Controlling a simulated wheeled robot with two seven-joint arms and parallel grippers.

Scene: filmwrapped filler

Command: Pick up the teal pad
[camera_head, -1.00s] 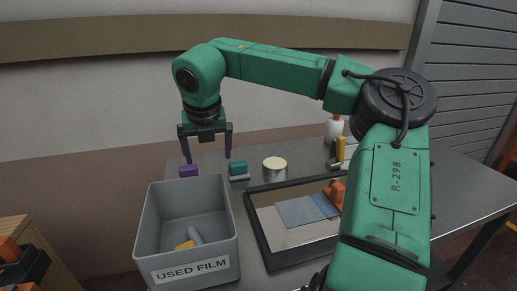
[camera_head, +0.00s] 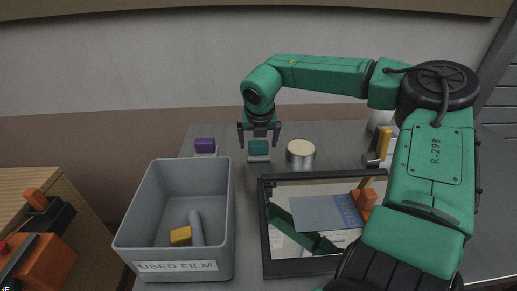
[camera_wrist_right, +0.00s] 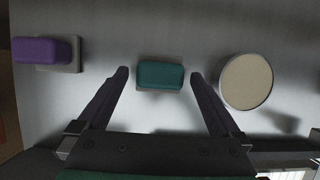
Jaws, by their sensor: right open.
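The teal pad (camera_head: 259,147) sits on a small light base on the grey table, toward the back. It also shows in the right wrist view (camera_wrist_right: 160,75), on its base between the two fingers. My right gripper (camera_head: 259,131) is open, with one finger on each side of the teal pad; in the right wrist view (camera_wrist_right: 159,75) a gap shows between the pad and each finger. Whether the fingertips are level with the pad or above it is hard to tell. My left gripper is not in view.
A purple pad (camera_head: 205,145) on a base stands left of the teal one. A round cream-topped tin (camera_head: 300,152) stands close on its right. A grey "USED FILM" bin (camera_head: 127,232) and a dark-framed tray (camera_head: 266,225) are in front. An orange tool (camera_head: 40,262) is at lower left.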

